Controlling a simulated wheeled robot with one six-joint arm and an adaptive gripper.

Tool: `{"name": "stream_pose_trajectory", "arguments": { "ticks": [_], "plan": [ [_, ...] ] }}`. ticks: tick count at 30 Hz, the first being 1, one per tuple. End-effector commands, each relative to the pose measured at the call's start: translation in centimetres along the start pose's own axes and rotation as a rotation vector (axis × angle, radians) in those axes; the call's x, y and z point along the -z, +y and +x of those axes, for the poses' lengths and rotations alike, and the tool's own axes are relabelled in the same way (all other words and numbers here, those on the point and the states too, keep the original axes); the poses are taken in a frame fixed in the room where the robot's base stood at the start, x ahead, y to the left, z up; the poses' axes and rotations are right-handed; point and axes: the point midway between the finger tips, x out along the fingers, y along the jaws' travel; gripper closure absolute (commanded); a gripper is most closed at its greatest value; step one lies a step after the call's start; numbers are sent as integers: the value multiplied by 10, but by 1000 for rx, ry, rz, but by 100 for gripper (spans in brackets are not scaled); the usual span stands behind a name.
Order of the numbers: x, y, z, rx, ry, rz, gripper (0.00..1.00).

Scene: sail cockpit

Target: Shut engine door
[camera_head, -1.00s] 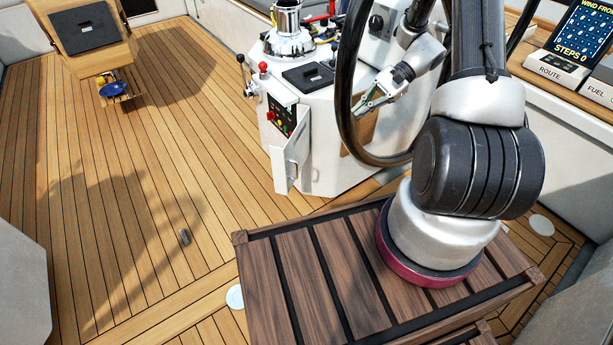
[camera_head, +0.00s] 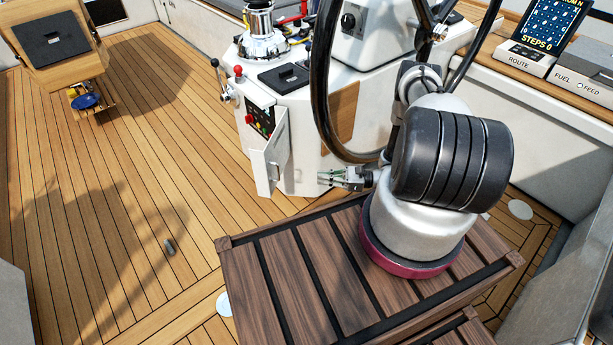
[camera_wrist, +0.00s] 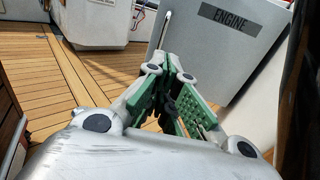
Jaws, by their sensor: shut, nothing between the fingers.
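The engine door (camera_head: 270,158) is a small white panel on the side of the white console, standing open and swung outward. The panel of buttons (camera_head: 261,118) shows beside it. In the wrist view the door (camera_wrist: 222,45) is large, with a dark "ENGINE" label (camera_wrist: 229,18) and a slim upright handle (camera_wrist: 165,28). My gripper (camera_head: 323,178) is low beside the console, right of the door and apart from it in the head view. Its green-padded fingers (camera_wrist: 168,85) are shut and empty, in front of the door's lower left in the wrist view.
The steering wheel (camera_head: 320,75) rises just above my arm. The slatted wooden bench (camera_head: 290,275) lies in front, below my gripper. Open teak deck (camera_head: 130,190) spreads to the left.

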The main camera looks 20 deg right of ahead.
Motion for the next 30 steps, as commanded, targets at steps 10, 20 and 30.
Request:
{"name": "stream_pose_trajectory", "arguments": {
  "ticks": [10, 20, 30],
  "plan": [
    [0, 2, 70, -7, 1, -1, 100],
    [-1, 1, 121, -5, 1, -1, 100],
    [-1, 1, 130, -3, 1, -1, 100]
  ]
}}
